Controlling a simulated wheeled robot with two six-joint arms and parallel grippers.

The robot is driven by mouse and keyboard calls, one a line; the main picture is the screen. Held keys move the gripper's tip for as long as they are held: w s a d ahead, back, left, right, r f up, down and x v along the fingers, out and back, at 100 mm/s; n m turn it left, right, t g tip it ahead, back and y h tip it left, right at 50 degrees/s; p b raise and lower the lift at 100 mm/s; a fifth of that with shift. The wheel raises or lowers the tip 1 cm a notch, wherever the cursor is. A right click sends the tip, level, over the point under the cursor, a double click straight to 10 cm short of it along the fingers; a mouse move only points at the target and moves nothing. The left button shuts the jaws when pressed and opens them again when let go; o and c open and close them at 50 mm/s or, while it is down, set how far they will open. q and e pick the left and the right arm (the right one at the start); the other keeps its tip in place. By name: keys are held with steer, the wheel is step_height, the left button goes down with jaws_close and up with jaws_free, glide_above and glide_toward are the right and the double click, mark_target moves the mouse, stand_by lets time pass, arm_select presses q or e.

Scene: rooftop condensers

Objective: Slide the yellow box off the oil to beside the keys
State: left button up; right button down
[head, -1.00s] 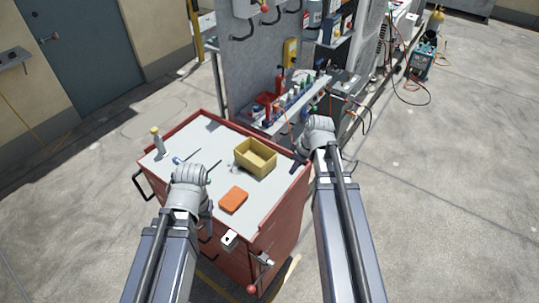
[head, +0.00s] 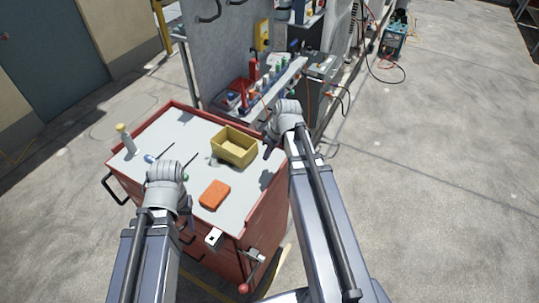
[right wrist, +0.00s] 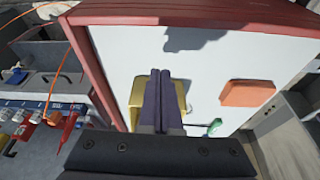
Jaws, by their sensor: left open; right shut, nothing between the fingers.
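The yellow box (head: 234,147), an open-topped bin, sits on the pale top of the red cart near its far right side. It also shows in the right wrist view (right wrist: 137,100), partly hidden behind the fingers. My right gripper (head: 267,152) is shut and empty just right of the box; I cannot tell if it touches. A small dark patch (head: 213,160) lies at the box's left edge; I cannot tell whether it is oil or keys. Neither is clearly recognisable elsewhere. My left gripper (head: 188,208) is open at the cart's front edge, its fingers mostly hidden by the wrist.
An orange block (head: 214,194) lies in front of the box. The red cart's rim (head: 150,122) is raised. A cluttered shelf (head: 275,85) stands behind.

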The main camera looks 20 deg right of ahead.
steer(key=b+x, duration=0.3)
steer(key=x, duration=0.1)
steer(key=shift+f, duration=0.2)
steer(key=w, duration=0.1)
steer(key=a, duration=0.1)
steer(key=w, duration=0.1)
steer(key=shift+w+a+r, duration=0.25)
steer(key=shift+w+a, duration=0.05)
arm_select(q)
step_height(320, 180, down, 4)
steer(key=shift+r, duration=0.1)
arm_select(e)
steer(key=shift+w+a, duration=0.25)
steer(key=shift+w, duration=0.1)
steer(key=w+a, duration=0.4)
steer(key=w, duration=0.2)
steer(key=w+a, duration=0.5)
steer(key=w, duration=0.2)
steer(key=w+a, duration=0.4)
steer(key=w, duration=0.2)
steer(key=shift+w+a, duration=0.25)
steer(key=shift+w, duration=0.1)
arm_select(q)
steer(key=shift+r+p, duration=0.15)
steer(key=shift+p, duration=0.15)
arm_select(e)
steer(key=shift+s+r, duration=0.1)
steer(key=shift+r, duration=0.05)
